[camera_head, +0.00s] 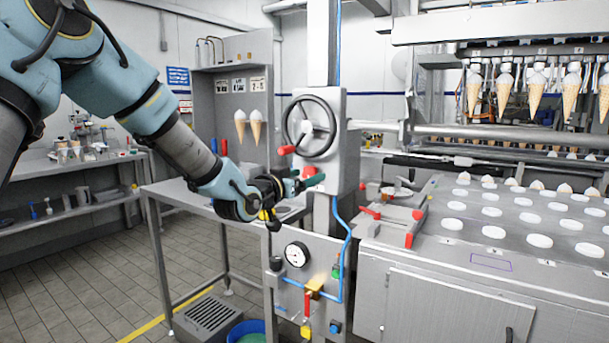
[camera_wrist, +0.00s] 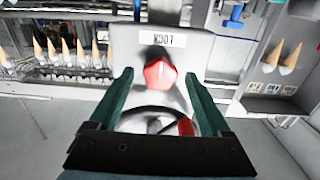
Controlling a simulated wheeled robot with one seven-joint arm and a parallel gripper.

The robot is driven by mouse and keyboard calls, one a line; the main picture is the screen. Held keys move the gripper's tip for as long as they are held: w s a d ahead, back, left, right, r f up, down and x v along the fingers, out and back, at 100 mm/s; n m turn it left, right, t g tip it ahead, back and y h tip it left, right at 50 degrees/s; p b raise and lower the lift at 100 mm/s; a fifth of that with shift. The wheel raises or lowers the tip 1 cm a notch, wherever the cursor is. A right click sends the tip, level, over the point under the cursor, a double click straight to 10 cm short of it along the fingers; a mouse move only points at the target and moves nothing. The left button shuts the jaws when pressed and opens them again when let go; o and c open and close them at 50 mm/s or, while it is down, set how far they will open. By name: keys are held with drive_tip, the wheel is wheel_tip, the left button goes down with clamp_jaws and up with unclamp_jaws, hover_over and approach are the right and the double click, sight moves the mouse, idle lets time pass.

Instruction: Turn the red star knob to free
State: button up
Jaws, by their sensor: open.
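The red star knob (camera_wrist: 158,74) is in the wrist view, on the front of a grey metal column, with a white pointer line on its face. A white label (camera_wrist: 163,39) reading LOCK, upside down in this view, is by it, and the pointer line is directed toward the label. In the head view a bit of the knob (camera_head: 309,172) shows behind my gripper. My gripper (camera_head: 304,181) is open, its two dark green fingers reaching toward the knob from either side. Whether the fingers touch the knob I cannot tell.
A handwheel (camera_head: 310,127) with a red handle (camera_head: 286,150) is just above the knob. A gauge (camera_head: 296,254), valve and blue hose are below. A machine deck (camera_head: 470,250) with several white discs stands at right, and hanging cones (camera_head: 503,92) are behind.

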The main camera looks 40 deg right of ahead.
drive_tip(key=shift+c, duration=0.4)
clamp_jaws()
drive_tip(key=shift+n, duration=0.3)
drive_tip(key=n+b, duration=0.1)
drive_tip(key=n, duration=0.2)
drive_tip(key=shift+f+n, duration=0.1)
drive_tip(key=shift+n, duration=0.3)
drive_tip(key=n, duration=1.3)
drive_tip(key=shift+n, duration=0.4)
